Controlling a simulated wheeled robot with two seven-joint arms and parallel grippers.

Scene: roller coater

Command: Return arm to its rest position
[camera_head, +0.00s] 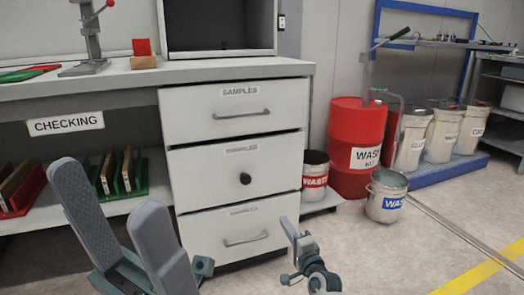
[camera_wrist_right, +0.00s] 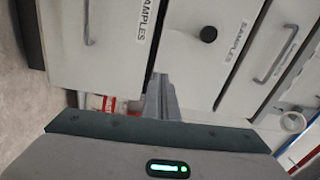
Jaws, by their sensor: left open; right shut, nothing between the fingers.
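My left gripper (camera_head: 108,190) is large in the lower left of the head view, its two grey fingers spread apart and nothing between them. My right gripper (camera_head: 290,232) is at the lower middle, in front of the bottom right of the drawer cabinet, and holds nothing. In the right wrist view its fingers (camera_wrist_right: 160,97) are together, with the drawer fronts behind them. The white cabinet has three drawers labelled SAMPLES. The top drawer (camera_head: 195,105) and bottom drawer (camera_head: 195,228) have bar handles; the middle drawer (camera_head: 205,175) has a dark round knob.
A workbench (camera_head: 110,82) with a CHECKING label runs along the left, with racks (camera_head: 125,188) on its lower shelf. A red waste drum (camera_head: 350,125) and small waste buckets (camera_head: 385,197) stand right of the cabinet.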

